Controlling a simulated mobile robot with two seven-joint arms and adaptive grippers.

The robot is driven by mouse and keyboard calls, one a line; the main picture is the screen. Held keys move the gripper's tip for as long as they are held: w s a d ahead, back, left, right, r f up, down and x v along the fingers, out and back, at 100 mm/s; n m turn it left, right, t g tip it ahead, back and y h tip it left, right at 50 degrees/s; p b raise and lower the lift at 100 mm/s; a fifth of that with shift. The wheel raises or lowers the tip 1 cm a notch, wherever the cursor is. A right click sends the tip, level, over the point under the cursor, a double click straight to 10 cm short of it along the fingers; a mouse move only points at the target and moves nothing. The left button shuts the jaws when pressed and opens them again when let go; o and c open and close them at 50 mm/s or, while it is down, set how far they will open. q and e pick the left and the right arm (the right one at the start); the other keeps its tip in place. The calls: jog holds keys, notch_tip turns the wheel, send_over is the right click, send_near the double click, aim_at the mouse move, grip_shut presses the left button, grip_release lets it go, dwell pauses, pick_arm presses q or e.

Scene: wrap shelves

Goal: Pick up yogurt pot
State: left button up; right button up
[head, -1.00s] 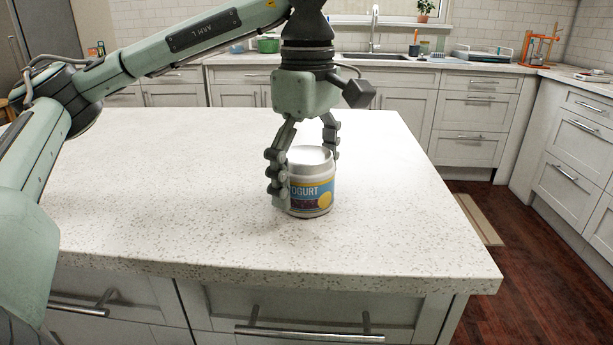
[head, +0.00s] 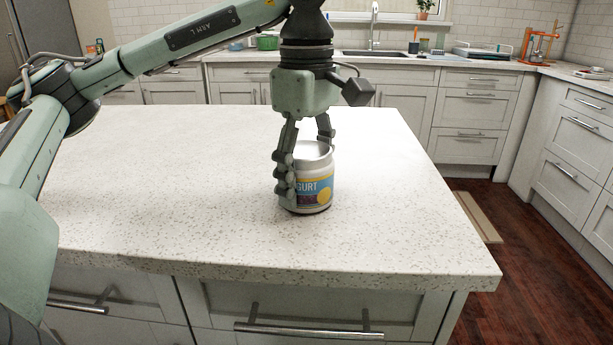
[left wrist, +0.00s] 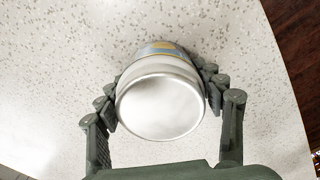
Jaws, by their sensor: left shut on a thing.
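The yogurt pot (head: 317,189) is a white cylinder with a blue and yellow label, upright on the speckled island counter (head: 150,190). My left gripper (head: 307,180) points down over it with its fingers on either side, shut on the pot. The near finger hides the left part of the label. In the left wrist view the pot's round white top (left wrist: 160,106) lies between the two fingers of the gripper (left wrist: 162,88), which press against its sides. I cannot tell whether the pot's base is clear of the counter. My right gripper is not in view.
The counter around the pot is bare, with its front edge (head: 300,275) nearer to me and its right edge close by. Beyond a gap of wooden floor (head: 480,260) stand back cabinets with a sink (head: 375,54) and an orange stand (head: 540,46).

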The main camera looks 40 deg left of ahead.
aim_at(304, 150)
pick_arm(q)
jog(key=r, duration=0.4)
jog(key=shift+s+r, duration=0.25)
jog(key=s+a+r+p, duration=0.2)
jog(key=s+r, duration=0.4)
jog(key=s, duration=0.5)
jog(key=shift+r+p, duration=0.15)
jog(key=shift+p, duration=0.2)
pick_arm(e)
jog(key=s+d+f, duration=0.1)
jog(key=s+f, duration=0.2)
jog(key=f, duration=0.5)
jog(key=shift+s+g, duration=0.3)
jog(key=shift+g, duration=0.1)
